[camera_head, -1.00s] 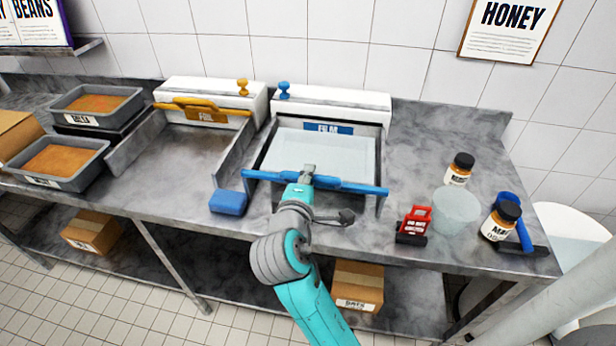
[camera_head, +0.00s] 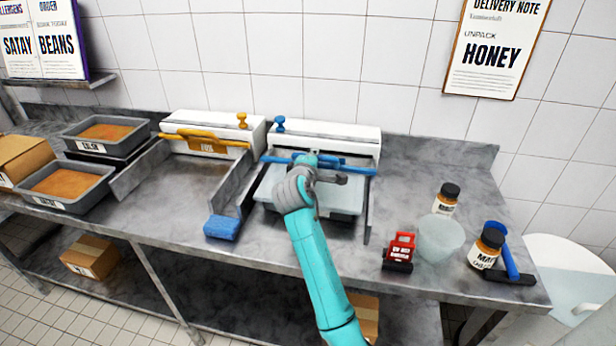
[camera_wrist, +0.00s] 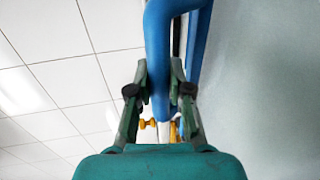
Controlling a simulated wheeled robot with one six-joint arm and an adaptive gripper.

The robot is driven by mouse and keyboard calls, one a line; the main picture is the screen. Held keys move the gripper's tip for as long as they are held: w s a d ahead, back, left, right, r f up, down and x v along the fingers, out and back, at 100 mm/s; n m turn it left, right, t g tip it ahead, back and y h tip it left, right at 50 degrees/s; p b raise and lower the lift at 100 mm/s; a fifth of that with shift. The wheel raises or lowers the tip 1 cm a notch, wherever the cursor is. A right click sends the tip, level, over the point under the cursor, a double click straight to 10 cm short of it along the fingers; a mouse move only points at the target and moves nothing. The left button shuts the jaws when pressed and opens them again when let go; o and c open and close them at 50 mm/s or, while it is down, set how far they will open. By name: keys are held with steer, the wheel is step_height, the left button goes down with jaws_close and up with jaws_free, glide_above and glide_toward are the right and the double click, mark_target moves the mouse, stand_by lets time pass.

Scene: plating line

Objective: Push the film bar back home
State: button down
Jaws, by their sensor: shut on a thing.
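The blue film bar (camera_head: 345,169) spans the film station close to the front of its white housing (camera_head: 345,137) in the head view. My gripper (camera_head: 306,161) is at the middle of the bar. In the wrist view my gripper (camera_wrist: 160,95) has a finger on each side of the blue bar (camera_wrist: 160,45) and is shut on it. A pale sheet or tray (camera_head: 345,196) lies under and in front of the bar, partly hidden by my arm. The film label is hidden behind the bar.
The foil station with its yellow bar (camera_head: 200,139) is to the left. A red-black stamp (camera_head: 400,251), a translucent tub (camera_head: 439,238) and jars (camera_head: 487,249) stand to the right.

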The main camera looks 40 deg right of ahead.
steer(key=x, duration=0.3)
steer(key=r+x, duration=0.1)
steer(key=x, duration=0.2)
steer(key=shift+w+d+r, duration=0.1)
steer(key=shift+w+d, duration=0.15)
steer(key=shift+d+r, duration=0.1)
steer(key=shift+w, duration=0.1)
steer(key=c, duration=1.1)
jaws_free()
steer(key=shift+d, duration=0.15)
steer(key=shift+o, duration=0.2)
steer(key=v, duration=1.2)
